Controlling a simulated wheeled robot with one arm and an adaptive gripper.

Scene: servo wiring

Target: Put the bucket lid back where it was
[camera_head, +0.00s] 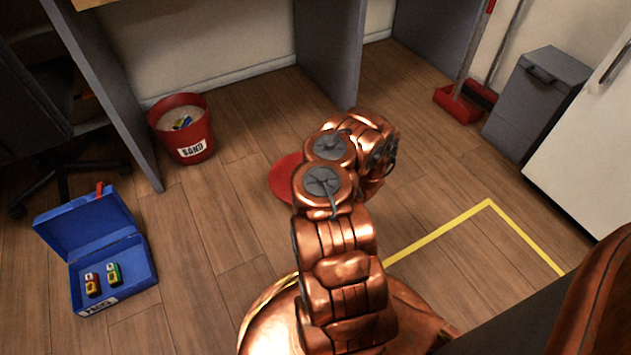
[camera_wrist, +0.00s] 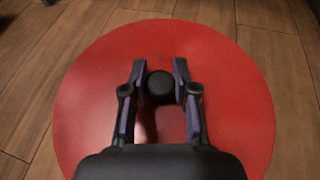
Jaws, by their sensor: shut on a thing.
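The red round bucket lid (camera_head: 286,179) shows partly behind my copper arm in the head view. In the wrist view the lid (camera_wrist: 85,100) fills most of the picture, with a black round knob (camera_wrist: 160,86) at its middle. My gripper (camera_wrist: 160,80) is shut on this knob, one finger on each side. The red bucket (camera_head: 190,150) with the label "SAND" stands open on the floor at the left in the head view, away from the lid. It holds sand with small blue and yellow items on top. I cannot tell how high the lid is above the floor.
An open blue case (camera_head: 112,262) with two small items lies at the lower left. A desk panel (camera_head: 110,100) stands beside the bucket. A grey bin (camera_head: 535,100) and a red dustpan (camera_head: 458,104) are at the right. Yellow tape (camera_head: 440,237) marks the floor. Floor between lid and bucket is clear.

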